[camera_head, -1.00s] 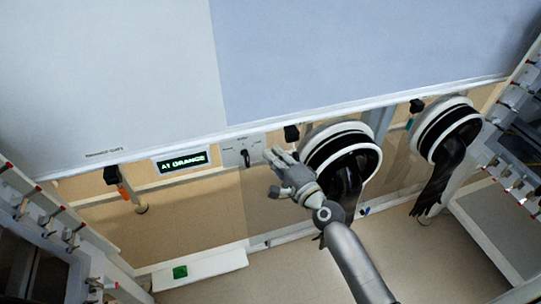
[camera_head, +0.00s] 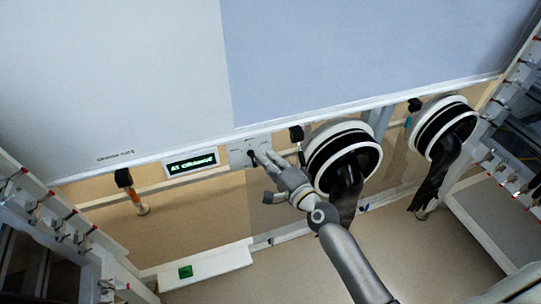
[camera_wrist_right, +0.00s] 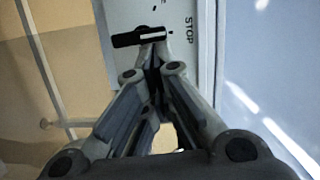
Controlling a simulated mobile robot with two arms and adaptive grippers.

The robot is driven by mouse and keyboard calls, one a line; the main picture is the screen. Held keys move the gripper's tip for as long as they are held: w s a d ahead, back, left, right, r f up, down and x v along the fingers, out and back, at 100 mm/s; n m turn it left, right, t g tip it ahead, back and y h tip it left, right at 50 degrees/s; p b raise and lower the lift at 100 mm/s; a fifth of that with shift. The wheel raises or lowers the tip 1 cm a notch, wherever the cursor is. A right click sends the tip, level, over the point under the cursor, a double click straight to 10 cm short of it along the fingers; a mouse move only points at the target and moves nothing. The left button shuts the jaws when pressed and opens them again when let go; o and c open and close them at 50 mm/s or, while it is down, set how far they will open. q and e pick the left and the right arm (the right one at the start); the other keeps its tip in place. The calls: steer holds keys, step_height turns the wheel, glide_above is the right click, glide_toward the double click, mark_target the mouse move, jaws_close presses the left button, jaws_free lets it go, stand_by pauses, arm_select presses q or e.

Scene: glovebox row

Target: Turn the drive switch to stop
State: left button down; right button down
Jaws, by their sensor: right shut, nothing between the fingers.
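The drive switch is a dark knob (camera_head: 252,157) on a pale plate (camera_head: 240,148) below the large panel. In the right wrist view the black knob (camera_wrist_right: 138,37) is elongated, with a white line at its right end, and lies nearly crosswise. The word STOP (camera_wrist_right: 188,36) is printed to its right. My right gripper (camera_head: 263,158) is shut and empty, with its tips right beside the knob. In the wrist view its fingertips (camera_wrist_right: 156,58) reach the knob's lower edge near the white line; I cannot tell whether they touch. My left gripper is out of view.
A display (camera_head: 191,164) with green letters sits left of the switch. Right of my gripper is a round glove port (camera_head: 372,153) with a black glove; another port (camera_head: 468,120) is farther right. A green block (camera_head: 185,272) is on a white ledge below.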

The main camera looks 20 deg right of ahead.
steer(key=n+p, duration=0.1)
steer(key=a+n+p, duration=0.1)
steer(key=p, duration=0.1)
steer(key=r+n+g+p, duration=0.1)
steer(key=p, duration=0.1)
steer(key=shift+s+a+h, duration=0.1)
steer(key=shift+a+h, duration=0.15)
steer(key=shift+h, duration=0.05)
stand_by(0.4)
